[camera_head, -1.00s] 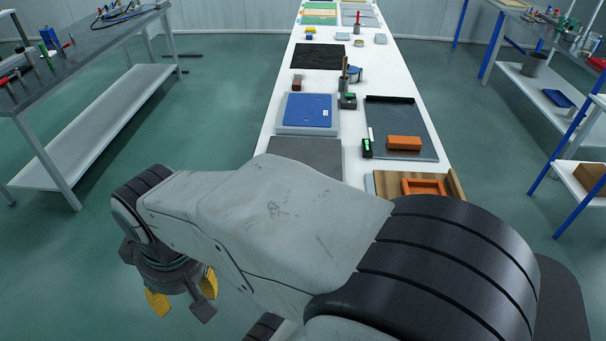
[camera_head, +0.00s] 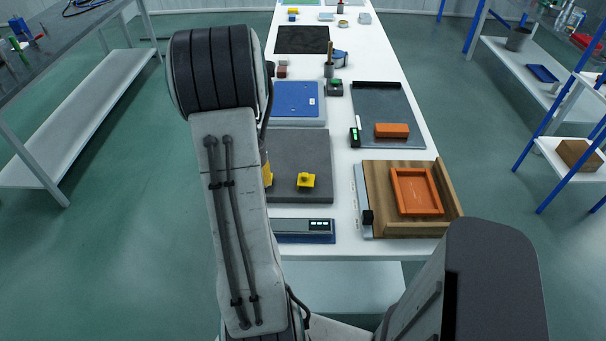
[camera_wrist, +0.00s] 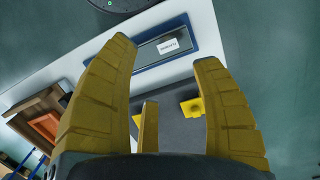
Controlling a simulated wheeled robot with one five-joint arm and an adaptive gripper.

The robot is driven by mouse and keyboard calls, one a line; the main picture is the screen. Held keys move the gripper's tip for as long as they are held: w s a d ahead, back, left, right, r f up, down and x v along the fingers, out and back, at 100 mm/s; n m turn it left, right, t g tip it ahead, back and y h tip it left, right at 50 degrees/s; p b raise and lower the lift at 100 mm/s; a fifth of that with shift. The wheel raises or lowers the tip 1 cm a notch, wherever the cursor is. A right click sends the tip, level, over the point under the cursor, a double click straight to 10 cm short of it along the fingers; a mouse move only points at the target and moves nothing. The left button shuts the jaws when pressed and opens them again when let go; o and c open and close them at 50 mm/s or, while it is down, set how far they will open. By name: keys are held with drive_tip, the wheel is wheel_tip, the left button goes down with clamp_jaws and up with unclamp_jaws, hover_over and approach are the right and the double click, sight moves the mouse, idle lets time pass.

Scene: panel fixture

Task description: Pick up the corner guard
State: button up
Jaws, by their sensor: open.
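A small yellow piece (camera_head: 306,181), which looks like the corner guard, lies on the dark grey mat (camera_head: 312,150) near the bench's front end. It also shows in the wrist view (camera_wrist: 191,108), beside the right finger and partly hidden by it. My gripper (camera_wrist: 165,52) is open, with its yellow fingers spread wide and nothing between them. In the head view my arm hides most of the gripper; a bit of yellow finger shows just left of the yellow piece.
A digital gauge (camera_head: 305,227) lies in front of the mat. A wooden fixture (camera_head: 377,205) with an orange frame (camera_head: 417,191) stands to the right. Behind are a blue panel (camera_head: 296,98) and a dark tray (camera_head: 372,105) with an orange block (camera_head: 391,130).

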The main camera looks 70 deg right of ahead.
drive_tip(key=s+d+f+m+p, duration=0.1)
drive_tip(key=s+d+f+m, duration=0.1)
drive_tip(key=s+d+m, duration=0.3)
drive_tip(key=s+d+f+m, duration=0.1)
drive_tip(key=d+f+m, duration=0.25)
drive_tip(key=d, duration=0.35)
drive_tip(key=m, duration=0.6)
hover_over(305, 176)
drive_tip(key=a, duration=0.2)
drive_tip(key=shift+a+r+t+h, duration=0.1)
drive_tip(key=shift+r+t+h, duration=0.05)
drive_tip(key=shift+t+h, duration=0.15)
drive_tip(key=m, duration=0.1)
drive_tip(key=d+m, duration=0.1)
drive_tip(key=m, duration=0.1)
drive_tip(key=shift+w+d+r, duration=0.1)
drive_tip(key=shift+d+r, duration=0.05)
drive_tip(key=shift+d, duration=0.15)
drive_tip(key=shift+d+f+p, duration=0.2)
drive_tip(key=shift+f+p, duration=0.4)
drive_tip(key=shift+f, duration=1.2)
drive_tip(key=shift+d+f+p, duration=0.15)
drive_tip(key=shift+f+p, duration=0.45)
drive_tip(key=shift+f, duration=1.2)
drive_tip(key=shift+c, duration=0.2)
clamp_jaws()
